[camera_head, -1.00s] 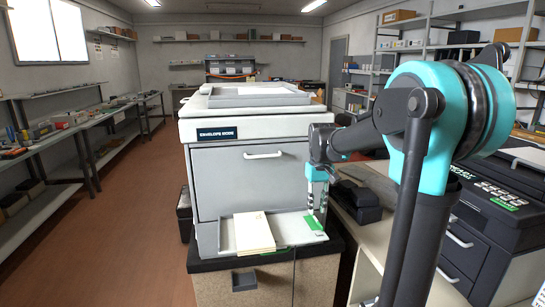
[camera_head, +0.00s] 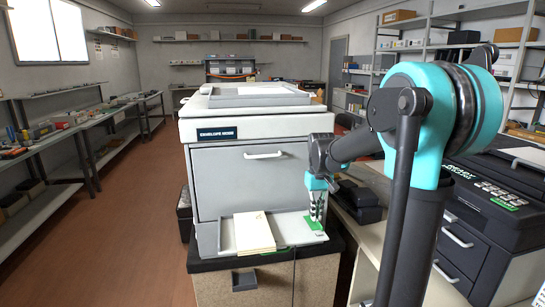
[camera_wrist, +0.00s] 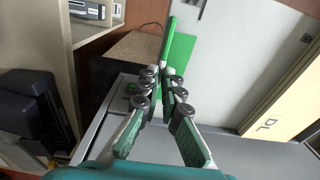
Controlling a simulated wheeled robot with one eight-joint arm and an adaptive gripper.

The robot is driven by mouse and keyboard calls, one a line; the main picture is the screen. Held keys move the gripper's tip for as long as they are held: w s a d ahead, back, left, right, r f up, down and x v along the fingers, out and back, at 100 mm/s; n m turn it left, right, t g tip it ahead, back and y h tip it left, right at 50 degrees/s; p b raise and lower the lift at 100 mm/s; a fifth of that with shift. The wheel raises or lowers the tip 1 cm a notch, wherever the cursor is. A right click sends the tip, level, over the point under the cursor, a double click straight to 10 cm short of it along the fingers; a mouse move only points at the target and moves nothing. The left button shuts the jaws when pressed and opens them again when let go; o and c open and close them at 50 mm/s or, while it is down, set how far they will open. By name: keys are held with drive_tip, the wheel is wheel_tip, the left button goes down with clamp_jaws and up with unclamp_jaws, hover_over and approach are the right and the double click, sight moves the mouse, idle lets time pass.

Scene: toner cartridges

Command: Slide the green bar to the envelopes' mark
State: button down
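The green bar (camera_head: 314,223) lies flat in the right part of the machine's grey tray. In the wrist view, the bar (camera_wrist: 181,52) shows a broad flat part and a narrow upright lip. The cream envelopes (camera_head: 255,233) lie in a stack left of the bar, with bare tray between. Small green marks (camera_head: 283,249) show at the tray's front edge by the stack. My gripper (camera_head: 316,217) points down over the bar. In the wrist view, my gripper's fingers (camera_wrist: 160,78) are apart, with the lip's near end between or just beyond the tips; I cannot tell if they touch it.
The tray (camera_head: 228,236) has a raised left rim. The machine's front, with a drawer handle (camera_head: 264,155), stands directly behind it. A dark device (camera_head: 357,201) sits right of the tray, and a black printer (camera_head: 497,188) stands farther right.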

sight(249, 225)
drive_tip(key=shift+s+a, duration=0.7)
drive_tip(key=shift+a, duration=2.75)
drive_tip(key=shift+s+a, duration=0.65)
drive_tip(key=shift+a, duration=2.85)
drive_tip(key=shift+s+a, duration=0.7)
drive_tip(key=shift+a, duration=2.75)
drive_tip(key=c, duration=2.1)
unclamp_jaws()
drive_tip(key=shift+a, duration=0.2)
drive_tip(key=shift+c, duration=0.2)
drive_tip(key=shift+a, duration=0.1)
drive_tip(key=shift+c, duration=0.3)
drive_tip(key=shift+s+a, duration=0.1)
drive_tip(key=shift+a, duration=0.1)
drive_tip(key=shift+o, duration=0.8)
drive_tip(key=shift+a, duration=0.4)
drive_tip(key=shift+o, duration=1.2)
drive_tip(key=shift+a, duration=0.1)
drive_tip(key=shift+s, duration=0.1)
